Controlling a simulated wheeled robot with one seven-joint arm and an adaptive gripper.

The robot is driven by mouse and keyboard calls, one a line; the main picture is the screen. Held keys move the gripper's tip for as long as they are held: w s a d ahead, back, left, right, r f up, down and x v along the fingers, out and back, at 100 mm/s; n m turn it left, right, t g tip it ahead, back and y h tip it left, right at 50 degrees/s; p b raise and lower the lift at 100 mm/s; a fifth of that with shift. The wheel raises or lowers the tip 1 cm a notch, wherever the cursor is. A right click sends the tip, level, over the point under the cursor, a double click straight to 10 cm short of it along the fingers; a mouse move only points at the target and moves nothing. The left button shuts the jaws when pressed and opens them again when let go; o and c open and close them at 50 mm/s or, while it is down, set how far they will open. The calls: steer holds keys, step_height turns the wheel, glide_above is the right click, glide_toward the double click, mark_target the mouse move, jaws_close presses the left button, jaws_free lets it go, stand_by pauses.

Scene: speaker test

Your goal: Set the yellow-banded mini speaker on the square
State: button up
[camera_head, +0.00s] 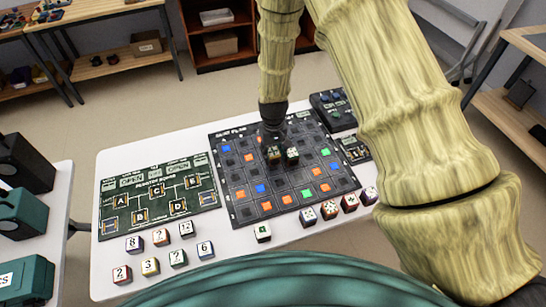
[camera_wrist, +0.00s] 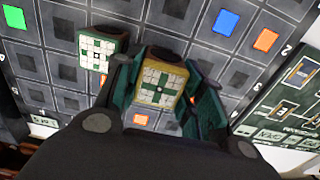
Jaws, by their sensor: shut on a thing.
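The yellow-banded mini speaker (camera_wrist: 160,80) is a small block with a white, green-crossed top and a yellow edge. In the wrist view it sits between the two fingers of my gripper (camera_wrist: 163,92), which is shut on it. In the head view the held block (camera_head: 274,154) is over the middle of the dark grid board (camera_head: 240,217). I cannot tell whether the held block touches the board. Which square is meant is not clear; the board has many dark square cells.
Blue, orange and green tiles lie on the board. A green circuit board (camera_head: 158,200) lies to the left, and several numbered or patterned cubes stand along the table's front (camera_head: 222,236). A dark device (camera_head: 333,108) stands at the board's far right.

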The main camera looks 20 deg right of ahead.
mark_target(273, 159)
steer(key=shift+f+p, duration=0.75)
steer(key=shift+f, duration=0.85)
steer(key=shift+f, duration=0.15)
steer(key=o, duration=0.8)
steer(key=shift+r, duration=0.25)
steer(key=shift+r+b, duration=2.15)
steer(key=shift+r, duration=3.75)
